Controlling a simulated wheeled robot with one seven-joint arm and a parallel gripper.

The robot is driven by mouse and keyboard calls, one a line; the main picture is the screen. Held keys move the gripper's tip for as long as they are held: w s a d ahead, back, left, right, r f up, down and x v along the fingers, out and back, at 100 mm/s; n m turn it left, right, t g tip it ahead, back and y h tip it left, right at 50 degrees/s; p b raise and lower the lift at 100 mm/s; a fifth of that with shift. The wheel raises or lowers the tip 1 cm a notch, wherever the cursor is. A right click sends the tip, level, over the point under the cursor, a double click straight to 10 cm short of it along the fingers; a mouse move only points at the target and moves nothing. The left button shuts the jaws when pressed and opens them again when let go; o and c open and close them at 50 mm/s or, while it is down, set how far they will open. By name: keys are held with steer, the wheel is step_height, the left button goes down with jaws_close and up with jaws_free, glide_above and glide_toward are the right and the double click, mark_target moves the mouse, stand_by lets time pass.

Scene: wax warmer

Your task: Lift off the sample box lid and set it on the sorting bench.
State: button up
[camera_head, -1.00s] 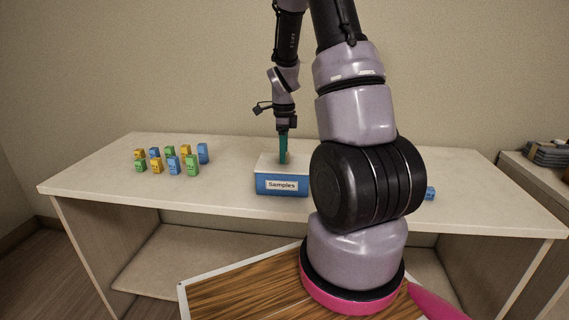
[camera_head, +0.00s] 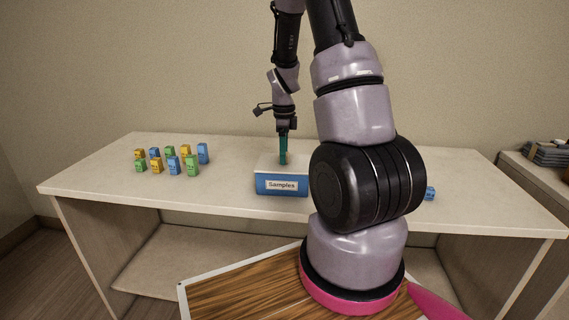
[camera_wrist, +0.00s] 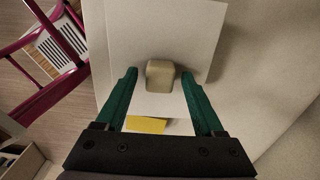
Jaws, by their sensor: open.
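The blue sample box (camera_head: 270,187) with a "Samples" label stands on the sorting bench (camera_head: 110,178), left of my arm's large black joint. Its pale lid (camera_head: 268,162) lies on top. In the wrist view the white lid (camera_wrist: 190,30) has a beige block-shaped knob (camera_wrist: 160,75) in its middle. My gripper (camera_head: 283,162) points down over the lid. In the wrist view its two green fingers (camera_wrist: 157,78) are open, one on each side of the knob with gaps. The exact height of the fingertips over the lid is hard to tell.
Several small blue, green and yellow pieces (camera_head: 172,160) stand in rows on the bench's left side. A blue piece (camera_head: 430,193) sits to the right, partly behind my arm. A grey stack (camera_head: 548,153) rests on furniture at the far right. The bench between the pieces and box is clear.

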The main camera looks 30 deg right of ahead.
jaws_close()
steer(key=shift+r, duration=0.5)
stand_by(0.5)
steer(key=shift+r, duration=1.9)
